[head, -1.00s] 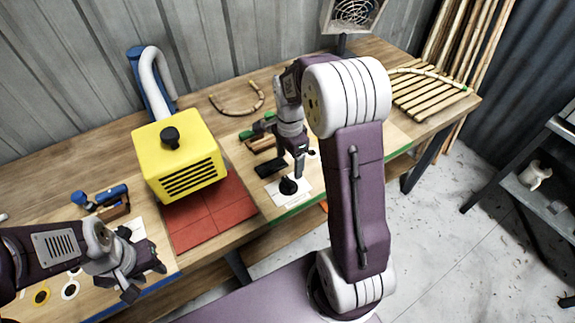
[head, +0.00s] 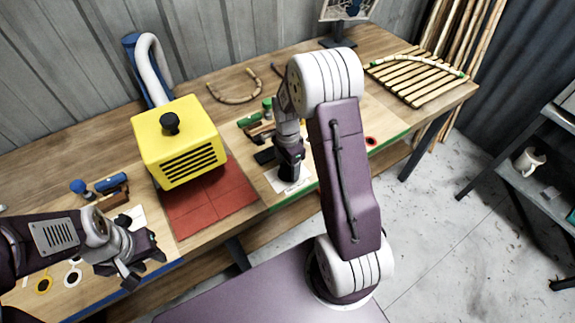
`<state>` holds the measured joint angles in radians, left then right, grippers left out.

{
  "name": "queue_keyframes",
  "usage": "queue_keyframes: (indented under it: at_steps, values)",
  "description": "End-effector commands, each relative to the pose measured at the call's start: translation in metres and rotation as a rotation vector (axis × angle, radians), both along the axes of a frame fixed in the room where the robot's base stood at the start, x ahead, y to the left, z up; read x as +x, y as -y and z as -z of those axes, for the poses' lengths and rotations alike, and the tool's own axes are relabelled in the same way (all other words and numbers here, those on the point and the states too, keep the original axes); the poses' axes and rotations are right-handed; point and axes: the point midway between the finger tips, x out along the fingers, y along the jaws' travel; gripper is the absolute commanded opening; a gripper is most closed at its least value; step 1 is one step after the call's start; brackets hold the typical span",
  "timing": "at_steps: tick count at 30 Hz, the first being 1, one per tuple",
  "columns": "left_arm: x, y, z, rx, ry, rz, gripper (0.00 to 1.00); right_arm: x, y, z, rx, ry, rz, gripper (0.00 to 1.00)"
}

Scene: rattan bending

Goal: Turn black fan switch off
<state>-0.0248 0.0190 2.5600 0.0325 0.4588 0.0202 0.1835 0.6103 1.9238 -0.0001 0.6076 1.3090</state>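My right gripper (head: 290,172) points down over a white plate (head: 300,186) near the table's green front edge. The black switch that stood on this plate is now hidden by the gripper. I cannot tell whether the fingers are open, or whether they touch the switch. My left gripper (head: 143,266) is open and empty at the table's front left, over the blue edge.
A yellow machine (head: 180,140) with a black knob stands on red tiles (head: 205,205). A curved rattan piece (head: 234,97) and green-handled tools (head: 250,119) lie behind my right gripper. A slatted rack (head: 415,75) is at the far right. A dark flat block (head: 264,156) lies beside the plate.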

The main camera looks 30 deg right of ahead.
Motion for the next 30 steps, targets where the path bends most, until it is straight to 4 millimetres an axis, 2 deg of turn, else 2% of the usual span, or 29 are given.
queue_keyframes:
  at_steps: [1, 5, 6, 17, 30]
  values:
    - [0.0, 0.0, 0.0, 0.0, 0.0, 0.0, 0.36, 0.0, 0.0, 0.0, 0.0, 0.0, 0.0, 0.52]
    - [0.0, 0.0, 0.0, 0.0, 0.0, 0.0, 0.36, 0.0, 0.0, 0.0, 0.0, 0.0, 0.0, 0.16]
    - [0.0, 0.0, 0.0, 0.0, 0.0, 0.0, 0.36, 0.0, 0.0, 0.0, 0.0, 0.0, 0.0, 0.12]
    - [0.0, 0.0, -0.005, 0.0, 0.0, 0.0, 0.36, 0.0, 0.0, -0.002, 0.0, 0.0, -0.079, 0.12]
    - [0.0, 0.0, -0.022, 0.0, 0.0, 0.0, 0.36, 0.0, 0.0, -0.003, 0.001, -0.001, -0.456, 0.12]
